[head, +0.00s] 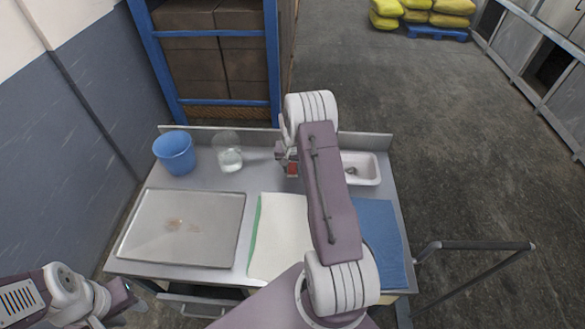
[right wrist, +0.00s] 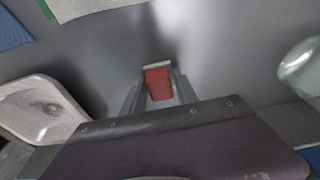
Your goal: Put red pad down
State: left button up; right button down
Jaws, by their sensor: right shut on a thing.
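The red pad (right wrist: 158,84) is between the fingers of my right gripper (right wrist: 155,92) in the right wrist view, with a pale strip along its far edge. In the head view a small part of the red pad (head: 292,169) shows beside my right arm, over the back middle of the grey table (head: 262,176). My right gripper (head: 286,160) is shut on it and mostly hidden by the arm. Whether the pad touches the table I cannot tell. My left gripper (head: 122,296) is at the lower left, off the table's front corner; its jaw opening is unclear.
A glass (head: 229,158) and a blue cup (head: 175,153) stand left of my right gripper. A white basin (head: 364,168) is to its right. A stained metal tray (head: 208,207), a white cloth with a green edge (head: 275,232) and a blue cloth (head: 383,235) lie in front.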

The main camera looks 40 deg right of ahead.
aim_at(293, 165)
jog(key=shift+s+a+f, duration=0.2)
jog(key=shift+s+f, duration=0.1)
jog(key=shift+f, duration=0.1)
jog(key=c, duration=1.2)
grip_release()
jog(key=shift+o, duration=1.3)
jog(key=shift+a+f, duration=0.1)
jog(key=shift+a, duration=0.1)
jog(key=shift+d+r, duration=0.1)
jog(key=shift+r, duration=0.3)
jog(key=r, duration=0.4)
jog(key=shift+w+d+r, duration=0.1)
jog(key=shift+d+r, duration=0.05)
jog(key=shift+d, duration=0.2)
notch_tip(293, 165, up, 8)
jog(key=s+a, duration=0.1)
jog(key=s+a+n+y, duration=0.1)
jog(key=s+a+n, duration=0.6)
jog(key=s+a, duration=1.1)
jog(key=a, duration=0.3)
jog(key=shift+a+f+n, duration=0.3)
jog(key=shift+a+n, duration=0.1)
